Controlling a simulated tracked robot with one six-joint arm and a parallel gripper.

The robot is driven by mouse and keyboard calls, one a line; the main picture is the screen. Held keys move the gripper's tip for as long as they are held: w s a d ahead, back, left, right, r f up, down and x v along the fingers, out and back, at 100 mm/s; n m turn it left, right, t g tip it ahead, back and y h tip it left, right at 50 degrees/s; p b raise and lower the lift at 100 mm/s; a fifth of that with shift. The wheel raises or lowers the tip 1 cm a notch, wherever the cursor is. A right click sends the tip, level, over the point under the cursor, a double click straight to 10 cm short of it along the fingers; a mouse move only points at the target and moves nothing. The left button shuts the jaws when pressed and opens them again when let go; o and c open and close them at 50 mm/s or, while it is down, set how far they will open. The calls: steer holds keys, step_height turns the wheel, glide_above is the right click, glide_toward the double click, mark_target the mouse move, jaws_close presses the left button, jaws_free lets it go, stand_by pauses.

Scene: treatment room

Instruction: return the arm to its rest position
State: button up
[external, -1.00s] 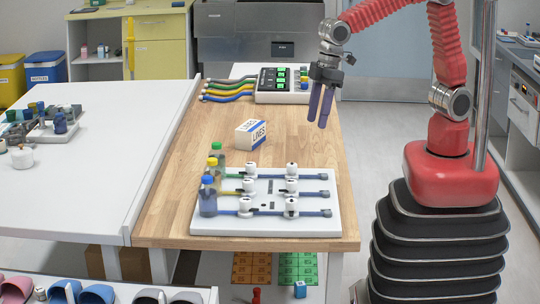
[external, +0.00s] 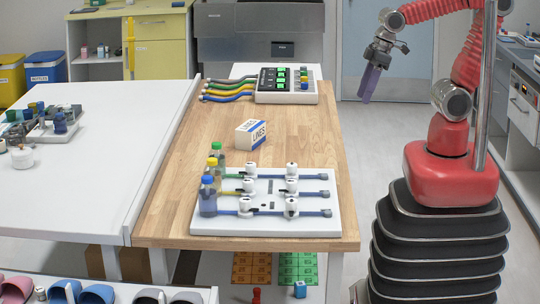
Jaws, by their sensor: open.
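My gripper (external: 371,84) hangs in the air to the right of the wooden table, its blue-purple fingers pointing down. The fingers overlap in this view, and I see nothing held between them. My red arm (external: 438,11) reaches up and left from its red base on the right. The gripper is apart from the table and everything on it.
The wooden table (external: 299,137) bears a white board (external: 270,224) with valves and bottles, a box marked LINES (external: 251,134) and a control unit (external: 287,97) with coloured hoses. A metal pole (external: 485,90) stands by my arm.

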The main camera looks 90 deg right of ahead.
steer(key=s+d+r+m+t, duration=0.1)
steer(key=s+d+r, duration=0.2)
steer(key=d, duration=0.1)
steer(key=shift+d+m+t+h, duration=0.25)
steer(key=shift+m+t+h, duration=0.05)
steer(key=shift+t, duration=0.1)
steer(key=shift+w+a+r, duration=0.1)
stand_by(2.4)
